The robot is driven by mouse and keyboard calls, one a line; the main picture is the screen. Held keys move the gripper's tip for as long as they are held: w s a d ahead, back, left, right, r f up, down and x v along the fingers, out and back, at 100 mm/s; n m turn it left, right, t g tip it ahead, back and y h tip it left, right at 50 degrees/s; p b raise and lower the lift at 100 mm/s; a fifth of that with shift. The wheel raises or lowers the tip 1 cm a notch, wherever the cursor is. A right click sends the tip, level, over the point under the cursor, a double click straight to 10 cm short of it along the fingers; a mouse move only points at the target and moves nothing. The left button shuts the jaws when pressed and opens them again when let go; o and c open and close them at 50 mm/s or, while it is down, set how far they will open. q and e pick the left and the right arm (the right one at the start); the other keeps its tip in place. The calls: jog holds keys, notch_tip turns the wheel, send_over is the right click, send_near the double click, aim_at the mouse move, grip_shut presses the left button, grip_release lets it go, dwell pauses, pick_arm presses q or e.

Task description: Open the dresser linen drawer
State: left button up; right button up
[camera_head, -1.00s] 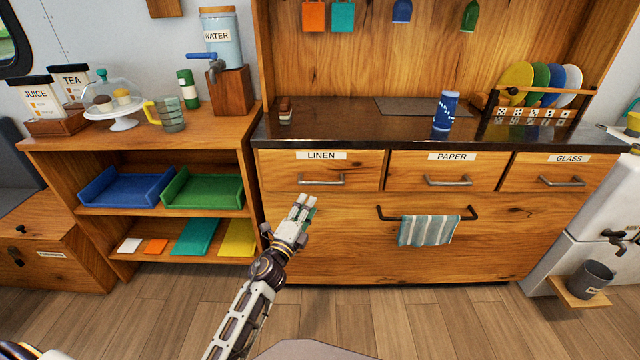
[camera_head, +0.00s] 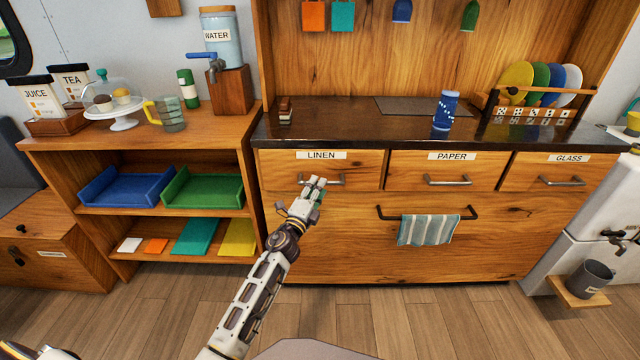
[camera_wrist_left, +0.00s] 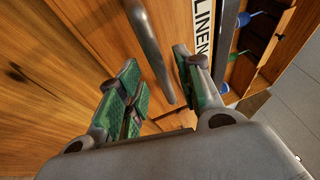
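The linen drawer (camera_head: 275,171) is shut, at the left of the dresser's drawer row, under the label LINEN. Its grey bar handle (camera_head: 335,182) is partly hidden by my left gripper (camera_head: 316,181) in the head view. In the left wrist view the gripper (camera_wrist_left: 160,85) is open, with green pads apart. The handle (camera_wrist_left: 149,45) runs into the space between the two fingers, and neither finger is clearly touching it. The LINEN label (camera_wrist_left: 203,30) shows beyond the right finger. My right gripper is not in view.
The paper drawer (camera_head: 410,172) and glass drawer (camera_head: 520,175) are shut to the right. A towel (camera_head: 428,231) hangs on a dark rail below. An open shelf with blue and green trays (camera_head: 203,190) stands at the left. The floor in front is clear.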

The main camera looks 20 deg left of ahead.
pick_arm(q)
jog(key=shift+x, duration=1.45)
jog(key=shift+c, duration=0.2)
grip_shut()
